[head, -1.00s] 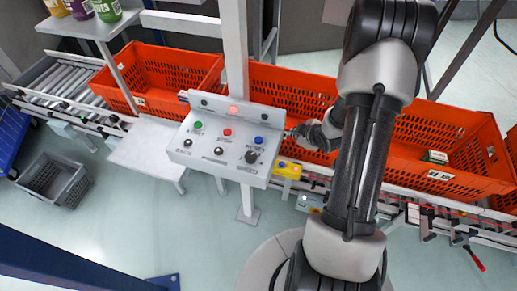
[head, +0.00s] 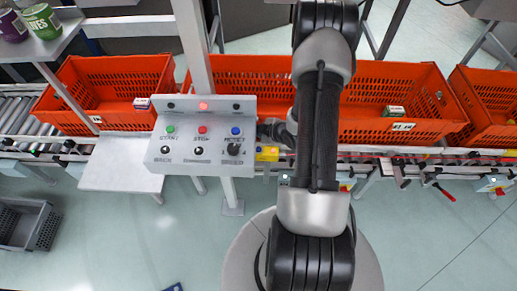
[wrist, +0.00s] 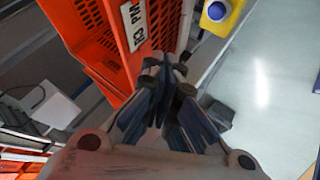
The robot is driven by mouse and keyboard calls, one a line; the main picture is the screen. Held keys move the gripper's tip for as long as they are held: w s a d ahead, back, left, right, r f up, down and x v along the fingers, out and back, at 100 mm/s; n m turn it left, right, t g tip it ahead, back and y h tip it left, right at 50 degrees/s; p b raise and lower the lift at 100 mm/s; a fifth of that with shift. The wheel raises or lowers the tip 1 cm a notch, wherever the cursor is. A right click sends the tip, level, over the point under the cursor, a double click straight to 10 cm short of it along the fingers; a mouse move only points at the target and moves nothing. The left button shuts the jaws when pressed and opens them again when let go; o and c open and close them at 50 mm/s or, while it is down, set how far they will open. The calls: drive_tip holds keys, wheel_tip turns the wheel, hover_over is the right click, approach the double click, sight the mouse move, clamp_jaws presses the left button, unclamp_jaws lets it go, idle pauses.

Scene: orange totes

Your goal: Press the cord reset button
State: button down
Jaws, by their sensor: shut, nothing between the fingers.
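A small yellow box (head: 267,153) with a blue button on top is fixed at the conveyor's front edge, just right of the grey control panel (head: 165,153). It shows in the wrist view at the top right, with its blue button (wrist: 216,11) clear. The panel has a green, a red and a blue button (head: 236,131) in a row; the lettering is too small to read surely. I cannot tell which blue button is the cord reset. My gripper (head: 266,131) is at the panel's right edge, above and behind the yellow box. Its fingers (wrist: 160,80) are shut and empty.
Orange totes (head: 420,70) stand on the conveyor behind the panel. One tote's wall (wrist: 100,40) is close to my fingers. A grey post (head: 190,45) rises behind the panel. A white shelf (head: 120,175) juts out at left. A grey crate (head: 30,222) sits on the floor.

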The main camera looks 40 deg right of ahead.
sight(257, 150)
wheel_tip(257, 150, down, 8)
drive_tip(key=b, duration=0.5)
drive_tip(key=shift+f+b, duration=0.1)
drive_tip(key=shift+b, duration=0.2)
drive_tip(key=shift+f, duration=0.1)
idle(0.9)
drive_tip(key=shift+f+b, duration=0.35)
drive_tip(key=shift+b, duration=0.15)
drive_tip(key=shift+f+b, duration=0.3)
drive_tip(key=shift+f, duration=0.15)
idle(0.5)
drive_tip(key=shift+r, duration=0.1)
drive_tip(key=shift+r+p, duration=0.55)
drive_tip(key=shift+r, duration=0.25)
drive_tip(key=shift+r+p, duration=1.7)
drive_tip(key=shift+r, duration=0.85)
